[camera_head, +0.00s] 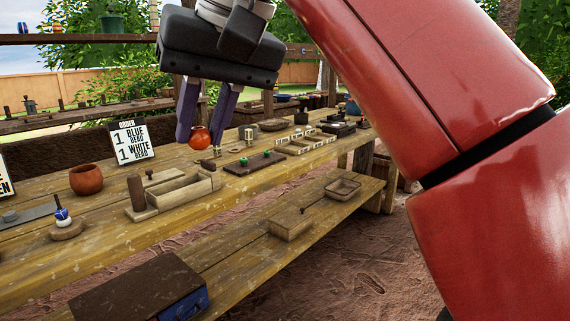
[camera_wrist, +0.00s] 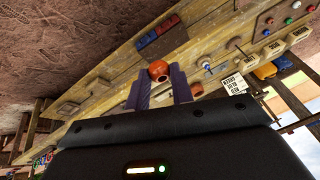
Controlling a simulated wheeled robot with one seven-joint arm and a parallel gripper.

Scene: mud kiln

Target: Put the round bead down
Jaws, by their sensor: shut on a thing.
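The round bead (camera_head: 200,138) is orange-red and glossy. My gripper (camera_head: 204,134) is shut on it, with the bead between the tips of its two purple-grey fingers. The bead appears held above the wooden workbench (camera_head: 110,222), apart from its top. In the wrist view the bead (camera_wrist: 158,70) shows a dark spot, perhaps its hole, and sits at the ends of the fingers. The side of the bead facing the far finger is partly hidden.
On the bench stand a brown clay pot (camera_head: 86,179), an order sign (camera_head: 131,143), a wooden box-like tool (camera_head: 172,190), a dark board with green beads (camera_head: 254,163) and a stand with blue and white beads (camera_head: 64,224). A lower shelf (camera_head: 250,262) runs in front.

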